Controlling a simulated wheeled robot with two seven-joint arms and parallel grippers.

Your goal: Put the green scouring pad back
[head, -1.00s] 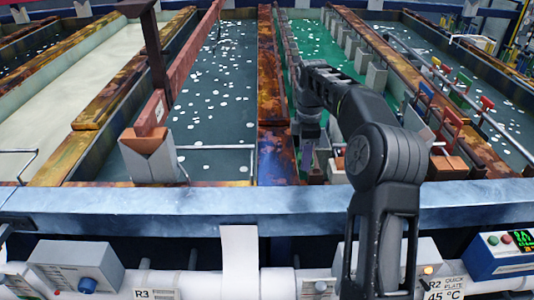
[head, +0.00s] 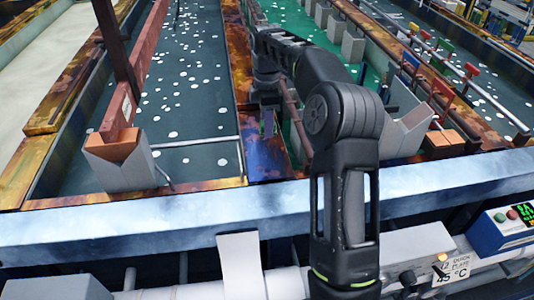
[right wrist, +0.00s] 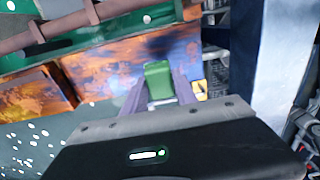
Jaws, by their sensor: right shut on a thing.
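The green scouring pad (right wrist: 158,80) is between the fingers of my right gripper (right wrist: 160,95) in the right wrist view. The gripper is shut on it, and the pad sticks out past the fingertips. In the head view the right gripper (head: 268,124) points down over the front part of the rusty divider between the grey tank and the green tank. The pad cannot be made out there. My left gripper is not in view.
A rusty divider (head: 268,160) runs between the speckled tank (head: 190,110) and the green tank (head: 290,20). A grey holder (head: 120,170) with an orange block stands left. A pale blue front rail (head: 150,220) crosses the front. Red-handled racks (head: 440,90) stand right.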

